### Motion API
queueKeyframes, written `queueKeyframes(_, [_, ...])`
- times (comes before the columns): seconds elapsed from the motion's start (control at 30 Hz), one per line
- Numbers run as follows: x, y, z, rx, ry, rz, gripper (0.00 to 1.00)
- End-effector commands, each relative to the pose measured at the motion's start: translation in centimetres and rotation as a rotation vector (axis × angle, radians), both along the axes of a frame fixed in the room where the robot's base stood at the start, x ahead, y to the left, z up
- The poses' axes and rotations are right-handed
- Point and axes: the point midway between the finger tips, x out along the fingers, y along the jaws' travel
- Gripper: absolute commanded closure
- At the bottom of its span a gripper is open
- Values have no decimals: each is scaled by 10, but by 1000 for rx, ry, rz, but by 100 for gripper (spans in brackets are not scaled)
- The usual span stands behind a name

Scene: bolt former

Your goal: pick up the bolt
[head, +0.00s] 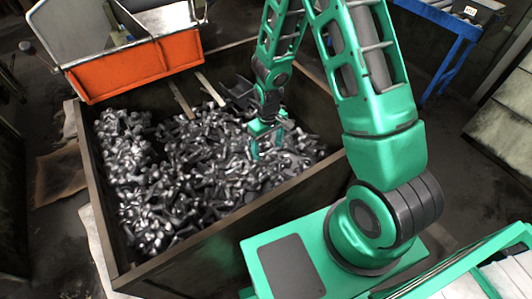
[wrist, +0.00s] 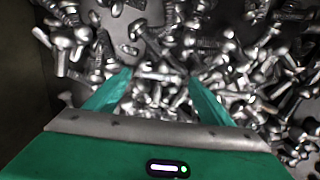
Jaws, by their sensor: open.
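Many shiny grey metal bolts (head: 165,205) lie heaped in a large bin. My gripper (head: 267,149) hangs over the right part of the heap, pointing down. In the wrist view, its two teal fingers (wrist: 160,78) are spread apart with nothing held between them. A bolt (wrist: 152,76) lies crosswise in the gap between the fingertips, among several others. I cannot tell which bolt the task means, or whether the fingertips touch the heap. Bolts below the gripper's palm are hidden.
The bin's dark walls (head: 235,222) surround the heap; one wall (wrist: 22,75) is close at the left of the wrist view. An orange and white chute (head: 135,66) stands over the back left edge. A blue stand (head: 452,45) is at the back right.

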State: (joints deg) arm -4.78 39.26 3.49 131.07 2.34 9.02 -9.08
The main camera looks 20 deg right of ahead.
Motion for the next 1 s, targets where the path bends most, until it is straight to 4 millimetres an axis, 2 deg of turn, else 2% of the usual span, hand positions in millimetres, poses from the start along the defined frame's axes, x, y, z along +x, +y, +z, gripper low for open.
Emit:
queueKeyframes(0.1, [0,0,-7,0,0,0,25])
queueKeyframes(0.33, [0,0,-7,0,-1,0,25])
queueKeyframes(0.37, [0,0,-7,0,-1,0,28])
queueKeyframes(0.5, [0,0,-7,0,-1,0,61])
queueKeyframes(0.57, [0,0,-7,0,-1,0,74])
queueKeyframes(1.0, [1,0,-1,1,-2,0,75])
